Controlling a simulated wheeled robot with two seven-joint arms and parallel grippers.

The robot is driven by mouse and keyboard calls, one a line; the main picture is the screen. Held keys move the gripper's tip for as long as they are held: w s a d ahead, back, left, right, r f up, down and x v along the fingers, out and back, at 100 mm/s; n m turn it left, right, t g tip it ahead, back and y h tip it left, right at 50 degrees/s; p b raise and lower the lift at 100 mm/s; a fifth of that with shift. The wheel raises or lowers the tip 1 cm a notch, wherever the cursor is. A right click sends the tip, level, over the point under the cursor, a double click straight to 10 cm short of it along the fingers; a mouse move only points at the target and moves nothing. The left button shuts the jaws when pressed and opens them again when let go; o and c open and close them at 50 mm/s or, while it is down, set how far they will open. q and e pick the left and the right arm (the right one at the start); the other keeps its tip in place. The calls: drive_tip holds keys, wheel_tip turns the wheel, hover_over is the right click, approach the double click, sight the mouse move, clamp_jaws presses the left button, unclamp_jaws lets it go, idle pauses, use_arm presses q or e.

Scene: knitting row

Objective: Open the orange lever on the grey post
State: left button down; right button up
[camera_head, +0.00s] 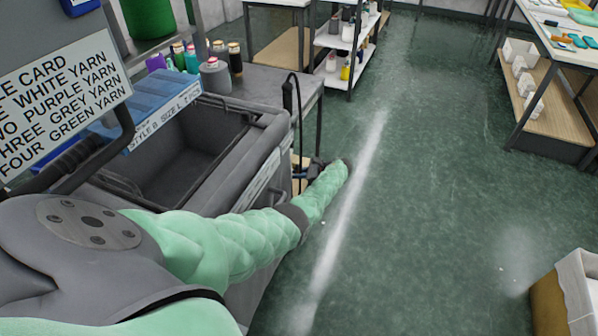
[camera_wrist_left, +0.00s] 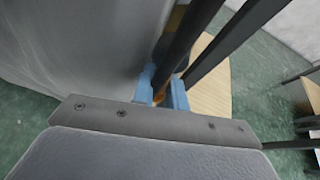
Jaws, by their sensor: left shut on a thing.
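My left arm reaches past the right side of the grey cart in the head view, and its gripper (camera_head: 312,170) is small and partly hidden there. In the left wrist view the two blue fingers of my left gripper (camera_wrist_left: 162,92) are shut on a small orange piece, the orange lever (camera_wrist_left: 159,97). Most of the lever is hidden between the fingers. A dark grey post (camera_wrist_left: 188,38) rises right beside the fingers. How far the lever is turned cannot be told. My right gripper is in neither view.
The grey cart (camera_head: 262,152) with an open bin stands close by the arm. A table (camera_head: 268,80) with yarn cones is behind it. A pale wooden shelf (camera_wrist_left: 213,85) lies behind the post. Green floor (camera_head: 430,170) to the right is clear.

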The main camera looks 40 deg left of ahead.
use_arm(q)
drive_tip(key=shift+s+d+f+m+g, duration=0.15)
drive_tip(key=shift+s+m+g, duration=0.15)
drive_tip(key=shift+m, duration=0.2)
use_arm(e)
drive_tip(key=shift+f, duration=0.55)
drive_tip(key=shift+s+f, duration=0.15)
use_arm(q)
drive_tip(key=c, duration=1.4)
unclamp_jaws()
drive_tip(key=shift+w, duration=0.1)
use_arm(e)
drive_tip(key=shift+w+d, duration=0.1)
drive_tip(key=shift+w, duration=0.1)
